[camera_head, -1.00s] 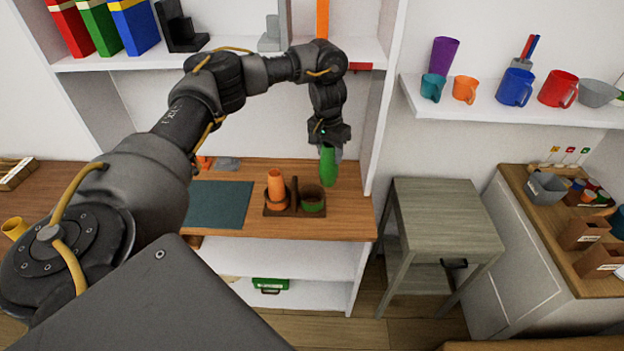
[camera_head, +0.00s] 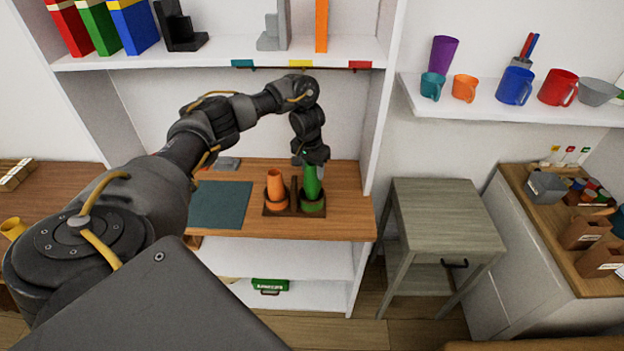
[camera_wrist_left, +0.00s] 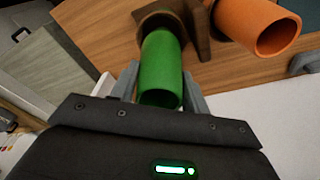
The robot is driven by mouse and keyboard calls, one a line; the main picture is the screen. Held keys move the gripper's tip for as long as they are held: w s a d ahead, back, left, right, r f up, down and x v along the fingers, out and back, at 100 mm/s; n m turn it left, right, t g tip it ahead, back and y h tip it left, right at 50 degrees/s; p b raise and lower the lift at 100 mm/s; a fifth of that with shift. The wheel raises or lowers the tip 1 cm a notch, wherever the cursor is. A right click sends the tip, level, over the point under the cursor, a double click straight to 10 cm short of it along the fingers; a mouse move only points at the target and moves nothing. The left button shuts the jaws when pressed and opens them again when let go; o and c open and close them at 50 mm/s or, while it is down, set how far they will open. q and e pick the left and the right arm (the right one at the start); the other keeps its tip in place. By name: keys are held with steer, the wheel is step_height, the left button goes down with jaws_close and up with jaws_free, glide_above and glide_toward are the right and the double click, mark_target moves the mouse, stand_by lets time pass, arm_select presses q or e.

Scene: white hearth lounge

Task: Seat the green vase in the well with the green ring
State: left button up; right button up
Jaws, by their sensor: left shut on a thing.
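The green vase (camera_head: 312,184) stands upright with its lower end in the right well of the brown two-well holder (camera_head: 292,210). That well carries the green ring (camera_head: 313,206). My left gripper (camera_head: 312,160) is above the holder, shut on the vase's upper part. In the left wrist view the green vase (camera_wrist_left: 161,68) sits between the two fingers, and its far end enters the brown well (camera_wrist_left: 162,18). Whether its base touches the bottom is hidden. My right gripper is not in view.
An orange vase (camera_head: 275,184) stands in the holder's left well, close beside my gripper. A dark green mat (camera_head: 220,204) lies left of the holder. A shelf (camera_head: 225,52) with folders overhangs the counter. A grey side table (camera_head: 446,215) stands to the right.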

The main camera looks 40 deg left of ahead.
mark_target(312, 179)
arm_select(q)
step_height(312, 179, down, 3)
steer(key=shift+s+d+f+b, duration=0.1)
steer(key=shift+b, duration=0.5)
steer(key=shift+f, duration=0.45)
steer(key=shift+r, duration=0.1)
steer(key=o, duration=1.4)
steer(key=shift+f, duration=0.2)
steer(key=shift+o, duration=0.2)
steer(key=shift+r, duration=0.1)
